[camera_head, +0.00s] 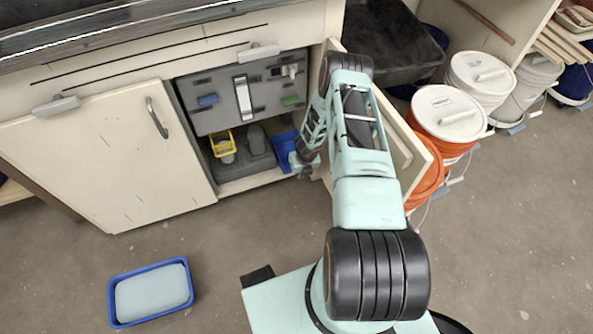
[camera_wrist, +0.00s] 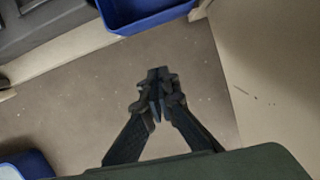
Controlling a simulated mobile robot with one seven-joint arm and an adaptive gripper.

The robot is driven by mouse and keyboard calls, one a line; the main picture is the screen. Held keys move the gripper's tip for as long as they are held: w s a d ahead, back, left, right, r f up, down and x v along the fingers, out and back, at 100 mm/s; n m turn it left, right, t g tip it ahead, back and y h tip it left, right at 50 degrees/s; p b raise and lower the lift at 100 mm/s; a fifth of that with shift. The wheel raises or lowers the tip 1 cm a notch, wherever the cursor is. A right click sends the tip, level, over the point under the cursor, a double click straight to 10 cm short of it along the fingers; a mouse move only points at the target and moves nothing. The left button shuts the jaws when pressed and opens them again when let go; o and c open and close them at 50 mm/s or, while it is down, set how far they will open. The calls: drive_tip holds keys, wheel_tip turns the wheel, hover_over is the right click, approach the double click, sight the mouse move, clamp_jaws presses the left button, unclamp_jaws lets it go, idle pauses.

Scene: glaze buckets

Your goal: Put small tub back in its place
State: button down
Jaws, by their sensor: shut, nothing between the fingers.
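I cannot tell for sure which container the task calls the small tub. A blue tub (camera_head: 284,146) sits at the right end of the open cabinet's bottom; the blue tub (camera_wrist: 150,14) at the top of the wrist view looks like the same one. A small yellow tub (camera_head: 222,144) stands further left in the cabinet. A larger blue tub (camera_head: 151,293) with a pale grey filling stands on the floor. My gripper (camera_wrist: 158,84) is shut and empty, above the floor and apart from the blue tub. In the head view my gripper (camera_head: 303,166) is small beside that tub.
A grey panel (camera_head: 245,95) with several coloured fittings hangs inside. Lidded buckets (camera_head: 447,115) stand at the right. The floor in front of the cabinet is mostly clear.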

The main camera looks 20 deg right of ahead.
drive_tip(key=w+f+b, duration=0.4)
drive_tip(key=w+f, duration=0.1)
drive_tip(key=f, duration=0.1)
drive_tip(key=shift+w+d+b, duration=0.2)
drive_tip(key=shift+w+b, duration=0.1)
drive_tip(key=shift+w, duration=0.05)
drive_tip(key=shift+w+d+f, duration=0.1)
